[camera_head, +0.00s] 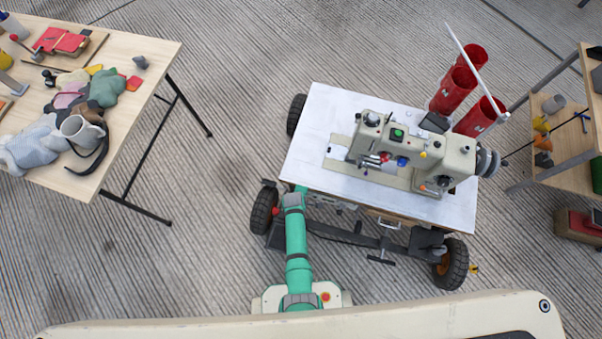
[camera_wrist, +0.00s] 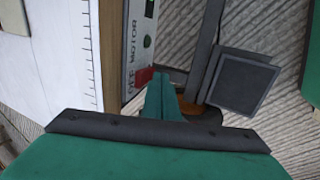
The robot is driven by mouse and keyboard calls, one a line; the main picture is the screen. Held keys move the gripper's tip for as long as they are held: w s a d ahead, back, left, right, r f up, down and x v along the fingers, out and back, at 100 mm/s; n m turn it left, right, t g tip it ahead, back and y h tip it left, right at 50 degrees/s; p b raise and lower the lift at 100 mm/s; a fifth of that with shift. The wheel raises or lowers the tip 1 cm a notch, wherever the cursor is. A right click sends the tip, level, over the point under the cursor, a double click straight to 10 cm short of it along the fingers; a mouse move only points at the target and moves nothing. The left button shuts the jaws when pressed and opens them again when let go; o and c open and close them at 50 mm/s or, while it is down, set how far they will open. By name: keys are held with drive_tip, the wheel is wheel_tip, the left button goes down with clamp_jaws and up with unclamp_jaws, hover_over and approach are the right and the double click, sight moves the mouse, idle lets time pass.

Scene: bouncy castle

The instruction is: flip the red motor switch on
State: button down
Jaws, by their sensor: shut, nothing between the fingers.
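In the wrist view a narrow grey panel with the printed word MOTOR (camera_wrist: 131,48) is fixed beside the table edge. The red motor switch (camera_wrist: 143,77) sits low on this panel, and a small green light (camera_wrist: 147,41) is above it. My gripper (camera_wrist: 164,84) is shut and empty, with its green fingertips right beside the red switch. I cannot tell whether they touch it or which way the switch is set. In the head view my green arm reaches the front left edge of the white sewing table (camera_head: 312,150), and the panel cannot be made out there.
A cream sewing machine (camera_head: 425,155) stands on the table, with red cylinders (camera_head: 455,90) behind it. The table's cart has dark wheels (camera_head: 264,208). A black square plate (camera_wrist: 242,82) is close right of my fingers. A cluttered wooden table (camera_head: 130,75) is at left, shelves (camera_head: 575,170) at right.

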drive_tip(key=shift+f, duration=0.1)
idle(0.3)
drive_tip(key=shift+w+d+t, duration=0.1)
drive_tip(key=shift+w+t, duration=0.15)
drive_tip(key=shift+t, duration=0.15)
drive_tip(key=shift+w+r, duration=0.2)
drive_tip(key=shift+r, duration=0.65)
